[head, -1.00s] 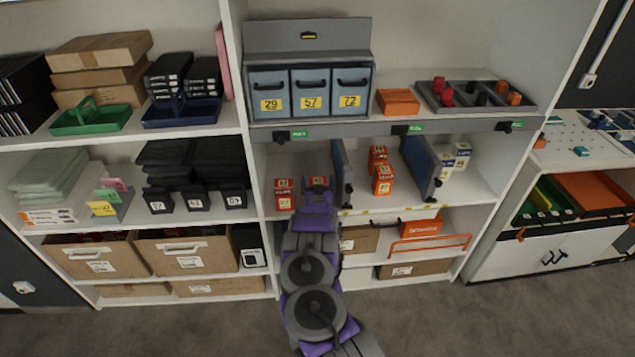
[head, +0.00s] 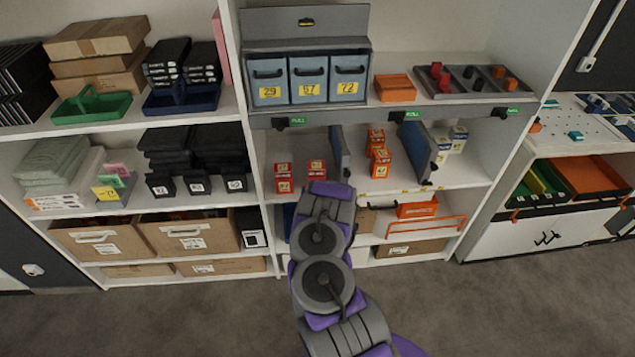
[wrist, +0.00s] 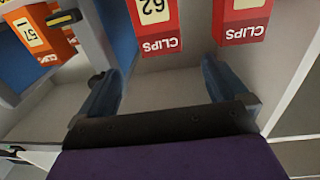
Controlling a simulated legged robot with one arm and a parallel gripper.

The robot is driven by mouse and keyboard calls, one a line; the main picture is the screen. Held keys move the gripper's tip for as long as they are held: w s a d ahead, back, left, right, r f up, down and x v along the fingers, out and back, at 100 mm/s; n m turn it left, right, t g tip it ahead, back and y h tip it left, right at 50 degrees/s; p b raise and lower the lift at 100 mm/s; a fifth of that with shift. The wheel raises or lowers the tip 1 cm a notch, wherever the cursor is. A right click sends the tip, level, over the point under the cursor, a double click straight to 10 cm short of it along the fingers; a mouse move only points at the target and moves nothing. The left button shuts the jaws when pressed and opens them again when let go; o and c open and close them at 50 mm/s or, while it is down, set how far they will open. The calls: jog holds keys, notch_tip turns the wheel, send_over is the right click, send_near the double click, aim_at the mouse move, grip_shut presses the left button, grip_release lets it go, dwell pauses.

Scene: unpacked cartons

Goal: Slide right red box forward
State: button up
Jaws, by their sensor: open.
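Two groups of red clips boxes stand in the left bay of the middle shelf in the head view. The right red box (head: 316,168) is beside the blue divider, its lower part hidden by my arm. The left red boxes (head: 283,177) stand apart from it. In the wrist view, which is upside down, a red box labelled 62 (wrist: 154,22) lies ahead of the gap between my fingers. Another red box (wrist: 241,22) is off to the right. My gripper (wrist: 158,68) is open and empty, a little short of the boxes. Its fingers are hidden in the head view.
The blue divider (head: 339,153) closes the bay on the right. Beyond it stand orange-red boxes (head: 378,155). The white upright (head: 250,130) bounds the bay on the left. A grey ledge (head: 400,112) with blue bins (head: 308,80) is above. The shelf floor between the boxes is bare.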

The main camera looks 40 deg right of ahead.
jog(key=shift+v, duration=1.35)
jog(key=shift+w, duration=0.1)
